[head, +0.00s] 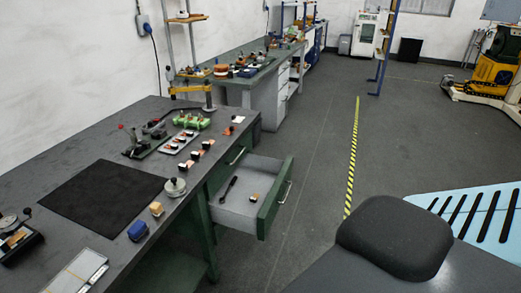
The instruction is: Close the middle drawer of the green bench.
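The green bench (215,177) runs along the left side of the head view, with a dark grey top. One drawer with a green front (275,198) is pulled well out to the right, into the floor space. It has light grey inner walls and a bar handle (285,192). Inside it lie a dark tool like a spanner (228,189) and a small tan block with a dark part (254,197). A shut front with a handle (238,156) shows above it on the bench. What is below the open drawer is hidden. Neither of my grippers is in view.
The bench top holds a black mat (104,197), a blue block (138,231), a round metal piece (176,188) and several small parts. Open floor (315,175) lies right of the drawer, up to a yellow-black striped line (352,160). A second bench (262,80) stands farther back.

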